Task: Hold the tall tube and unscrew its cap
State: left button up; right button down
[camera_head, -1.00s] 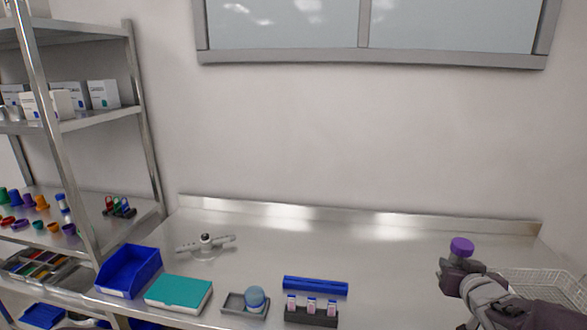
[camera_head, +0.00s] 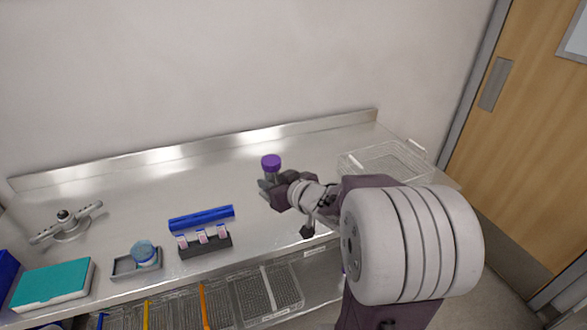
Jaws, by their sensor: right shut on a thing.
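The tall tube (camera_head: 271,174) is clear with a purple cap (camera_head: 271,161) on its top. It stands upright over the right part of the steel bench. My right gripper (camera_head: 268,184) is shut around the tube below the cap, and its fingers hide the lower part of the tube. I cannot tell whether the tube's base touches the bench. My left gripper is not in view.
On the steel bench (camera_head: 120,205) are a blue bar (camera_head: 201,218), a dark rack of small vials (camera_head: 205,244), a grey tray (camera_head: 124,267) with a round blue-lidded jar (camera_head: 143,252), a teal-topped box (camera_head: 52,283) and a metal fixture (camera_head: 66,224). A wire basket (camera_head: 385,160) sits right. Bench behind the tube is clear.

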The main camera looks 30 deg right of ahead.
jog(key=a+f+n+g+y, duration=0.1)
jog(key=a+n+y, duration=0.3)
jog(key=a, duration=0.8)
jog(key=a+f+n+g+y, duration=0.2)
jog(key=a+f+n+y, duration=0.1)
jog(key=a, duration=0.9)
jog(key=shift+w+a+f+n+y, duration=0.3)
jog(key=shift+n+y, duration=0.3)
jog(key=shift+y, duration=0.4)
jog(key=shift+d+g, duration=0.1)
jog(key=shift+g, duration=0.2)
